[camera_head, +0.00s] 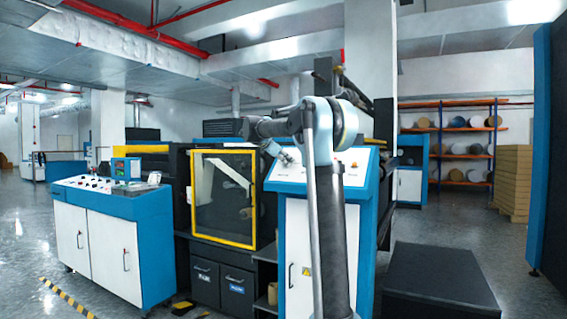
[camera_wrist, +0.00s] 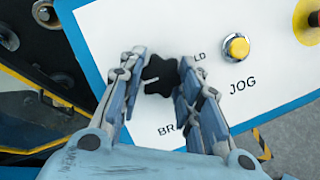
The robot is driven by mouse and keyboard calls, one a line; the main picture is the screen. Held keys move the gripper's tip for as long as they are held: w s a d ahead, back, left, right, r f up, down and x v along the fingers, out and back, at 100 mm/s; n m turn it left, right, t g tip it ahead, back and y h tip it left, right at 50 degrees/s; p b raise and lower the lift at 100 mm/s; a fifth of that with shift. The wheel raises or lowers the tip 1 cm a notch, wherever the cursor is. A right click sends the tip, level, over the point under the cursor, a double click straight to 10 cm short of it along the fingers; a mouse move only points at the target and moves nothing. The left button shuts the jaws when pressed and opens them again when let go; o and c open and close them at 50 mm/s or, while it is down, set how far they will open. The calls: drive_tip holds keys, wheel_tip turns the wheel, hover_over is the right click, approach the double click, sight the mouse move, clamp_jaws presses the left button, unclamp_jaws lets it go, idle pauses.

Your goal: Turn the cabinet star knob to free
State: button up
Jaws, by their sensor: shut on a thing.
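The black star knob (camera_wrist: 160,74) sits on the white sloped panel (camera_wrist: 215,25) in the wrist view. A light pointer line shows on its left side. Parts of labels reading "LD" and "BR" show beside it, the rest hidden by my fingers. My gripper (camera_wrist: 158,82) is shut on the knob, one finger on each side of it. In the head view my gripper (camera_head: 287,158) is at the top left of the blue and white cabinet's (camera_head: 297,235) sloped panel. The knob cannot be made out there.
A yellow button (camera_wrist: 236,46) marked JOG and a larger yellow-ringed button (camera_wrist: 308,22) lie right of the knob. A yellow-framed door (camera_head: 222,198) stands left of the cabinet. A dark low box (camera_head: 437,282) is on the floor at right.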

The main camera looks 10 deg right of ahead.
drive_tip(key=shift+w+a+r+n+t, duration=0.15)
drive_tip(key=shift+n+t, duration=0.15)
drive_tip(key=shift+n, duration=0.2)
drive_tip(key=o, duration=1)
drive_tip(key=shift+o, duration=0.2)
drive_tip(key=shift+s+a, duration=0.2)
drive_tip(key=shift+s, duration=0.15)
drive_tip(key=v, duration=1.1)
drive_tip(key=shift+w, duration=0.1)
